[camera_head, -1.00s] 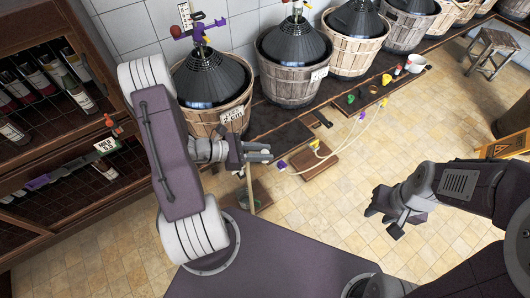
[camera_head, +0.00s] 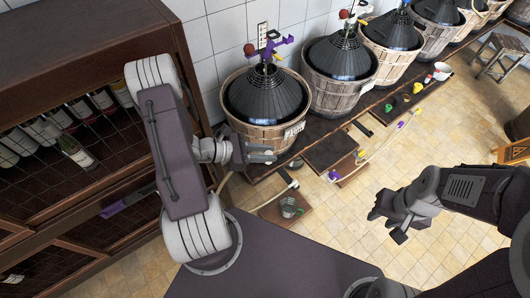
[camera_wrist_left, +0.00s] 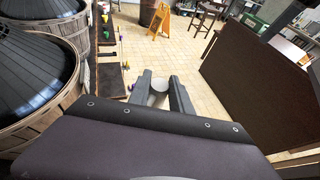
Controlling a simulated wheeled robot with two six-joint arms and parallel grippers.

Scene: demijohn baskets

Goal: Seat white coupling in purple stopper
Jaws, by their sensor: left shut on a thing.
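My left gripper (camera_head: 262,153) is in front of the nearest demijohn basket. In the left wrist view its fingers (camera_wrist_left: 161,95) are shut on a pale cylindrical piece (camera_wrist_left: 159,86), likely the white coupling. In the head view this piece is too small to make out. A purple piece (camera_head: 333,176) lies at the near end of a small board to the right of the gripper, and another purple piece (camera_head: 401,124) lies farther along; I cannot tell which is the stopper. My right gripper (camera_head: 385,219) is empty with spread fingers over the floor at right.
A pale hose with a white end (camera_head: 294,184) lies near a metal cup (camera_head: 290,207). A bottle rack (camera_head: 90,120) stands at left.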

